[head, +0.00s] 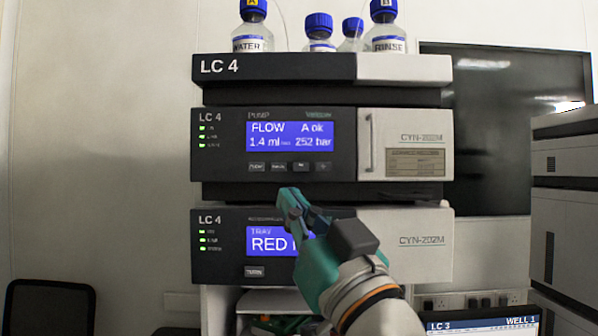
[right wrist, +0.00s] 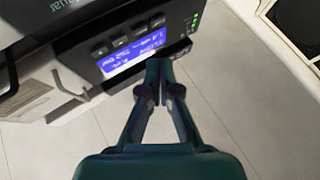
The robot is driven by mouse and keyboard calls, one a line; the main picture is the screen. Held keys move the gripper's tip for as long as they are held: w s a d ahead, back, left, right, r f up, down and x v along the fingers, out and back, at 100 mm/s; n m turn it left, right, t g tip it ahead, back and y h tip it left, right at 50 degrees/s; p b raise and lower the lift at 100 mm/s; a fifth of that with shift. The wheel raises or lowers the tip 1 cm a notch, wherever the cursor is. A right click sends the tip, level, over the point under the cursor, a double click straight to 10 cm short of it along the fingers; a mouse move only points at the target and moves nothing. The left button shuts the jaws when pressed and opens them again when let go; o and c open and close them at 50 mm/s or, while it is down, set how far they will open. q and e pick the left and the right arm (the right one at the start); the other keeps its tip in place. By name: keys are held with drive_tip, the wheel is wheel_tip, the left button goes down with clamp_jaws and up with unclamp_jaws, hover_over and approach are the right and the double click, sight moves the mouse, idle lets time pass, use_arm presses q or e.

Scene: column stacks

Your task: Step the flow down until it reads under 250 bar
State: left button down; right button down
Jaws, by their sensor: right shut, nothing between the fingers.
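The pump module (head: 345,145) of the LC 4 stack has a blue display (head: 290,136) reading "FLOW 1.4 ml", "A ok" and "252 bar". A row of small dark buttons (head: 289,167) runs under the display. My right gripper (head: 290,192) is shut and empty, its tips just below that button row. In the right wrist view the shut fingertips (right wrist: 158,62) are beside the pump's display (right wrist: 132,55), and the buttons (right wrist: 128,35) show above it. I cannot tell whether the tips touch the panel. My left gripper is not in view.
The lower LC 4 module (head: 405,240) has a display (head: 262,241) starting "RED", partly hidden by my right gripper. Blue-capped bottles (head: 388,28) stand on top of the stack. A vertical handle (head: 369,143) sticks out of the pump's right side. A dark screen (head: 500,120) is behind.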

sight(305, 170)
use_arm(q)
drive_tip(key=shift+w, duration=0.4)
use_arm(e)
drive_tip(key=shift+t+y, duration=0.3)
drive_tip(key=shift+t, duration=0.2)
drive_tip(key=r, duration=0.1)
drive_tip(key=s+d+r, duration=0.1)
drive_tip(key=r, duration=0.1)
drive_tip(key=s+r, duration=0.1)
drive_tip(key=shift+s+d+r, duration=0.15)
drive_tip(key=shift+s+r, duration=0.05)
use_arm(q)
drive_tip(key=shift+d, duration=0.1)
